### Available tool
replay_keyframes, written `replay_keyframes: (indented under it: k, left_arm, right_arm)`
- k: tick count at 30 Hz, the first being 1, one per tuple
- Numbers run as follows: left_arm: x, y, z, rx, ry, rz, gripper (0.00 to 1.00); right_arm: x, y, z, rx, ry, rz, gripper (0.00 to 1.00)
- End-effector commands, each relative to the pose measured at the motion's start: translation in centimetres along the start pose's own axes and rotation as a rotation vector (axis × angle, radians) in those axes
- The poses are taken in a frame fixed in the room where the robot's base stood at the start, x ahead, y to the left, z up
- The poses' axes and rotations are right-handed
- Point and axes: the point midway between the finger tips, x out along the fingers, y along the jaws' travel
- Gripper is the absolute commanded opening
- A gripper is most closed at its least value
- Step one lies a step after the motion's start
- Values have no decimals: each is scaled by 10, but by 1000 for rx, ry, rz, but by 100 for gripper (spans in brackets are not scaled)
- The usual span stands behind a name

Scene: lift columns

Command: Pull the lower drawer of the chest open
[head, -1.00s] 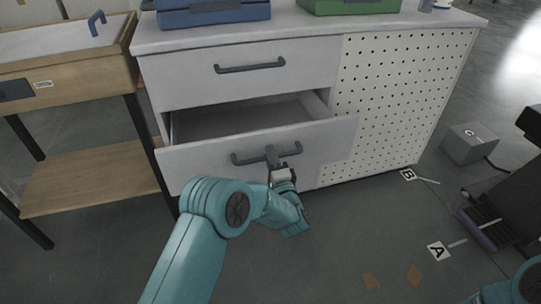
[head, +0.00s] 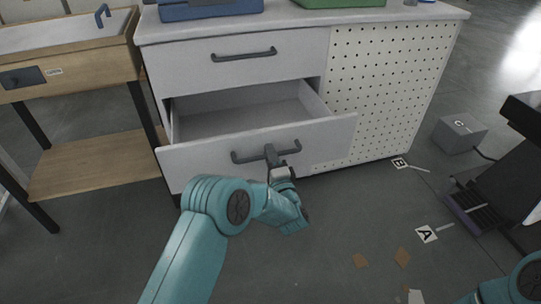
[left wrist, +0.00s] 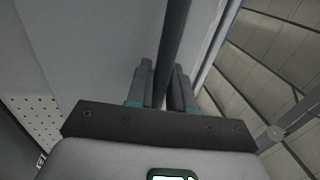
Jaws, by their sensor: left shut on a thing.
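The chest is a white cabinet with two drawers on its left side. The lower drawer (head: 205,168) is pulled out and looks empty inside. The upper drawer (head: 190,70) is closed, with its own dark handle (head: 244,55). My left gripper (head: 271,155) is shut on the dark bar handle (head: 243,157) of the lower drawer. In the left wrist view, the handle (left wrist: 174,45) runs between the two fingers of my left gripper (left wrist: 163,85). My right gripper is not in view.
A wooden bench (head: 95,160) with a lower shelf stands close to the chest's left. A perforated panel (head: 375,95) forms the chest's right side. A grey box marked C (head: 460,134) and floor markers B (head: 400,163) and A (head: 427,234) lie to the right.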

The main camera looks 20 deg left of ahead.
Motion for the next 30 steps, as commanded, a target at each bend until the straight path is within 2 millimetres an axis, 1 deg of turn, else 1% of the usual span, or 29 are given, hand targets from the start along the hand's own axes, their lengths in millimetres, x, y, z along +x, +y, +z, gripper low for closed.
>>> replay_keyframes:
  k: [12,13,14,24,26,29,30]
  left_arm:
    - [2,0,-1,-1,1,-2,0]
    - [2,0,-1,-1,1,-2,31]
    - [2,0,-1,-1,1,-2,39]
    - [-3,-1,-1,-1,1,0,39]
    - [-9,-2,-1,-1,2,0,39]
    - [-26,-3,-1,2,4,2,39]
    - [-36,-4,-2,1,5,2,39]
  right_arm:
    - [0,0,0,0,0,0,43]
    - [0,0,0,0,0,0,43]
    - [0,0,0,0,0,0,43]
    - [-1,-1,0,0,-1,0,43]
    - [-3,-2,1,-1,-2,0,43]
    - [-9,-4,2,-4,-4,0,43]
    - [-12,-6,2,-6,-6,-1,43]
